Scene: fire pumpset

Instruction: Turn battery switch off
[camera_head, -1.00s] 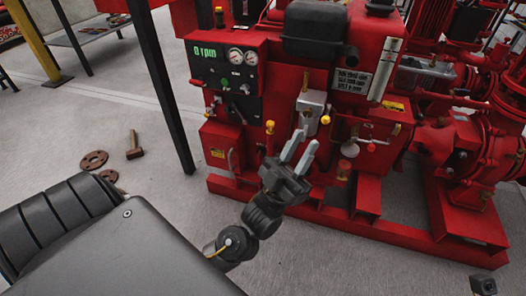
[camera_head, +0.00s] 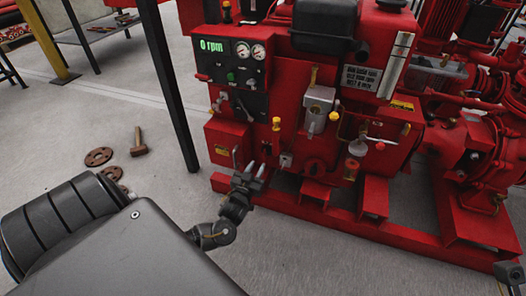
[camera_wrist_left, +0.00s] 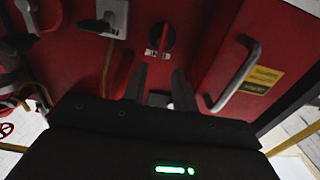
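The battery switch, a red rotary knob (camera_wrist_left: 161,37) with a small white label, is on the red panel in the left wrist view. My left gripper (camera_head: 256,168) is low in front of the red pumpset (camera_head: 292,72). In the left wrist view, its two fingers (camera_wrist_left: 159,72) are apart with nothing between them, pointing toward the knob. The tips look short of the knob and not touching it. In the head view I cannot make out the knob clearly near the fingers.
A grey bar handle (camera_wrist_left: 237,76) and yellow label (camera_wrist_left: 262,79) lie right of the knob in the wrist view. A grey box (camera_wrist_left: 111,14) is on its left. A dark post (camera_head: 174,85) stands left of the pumpset.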

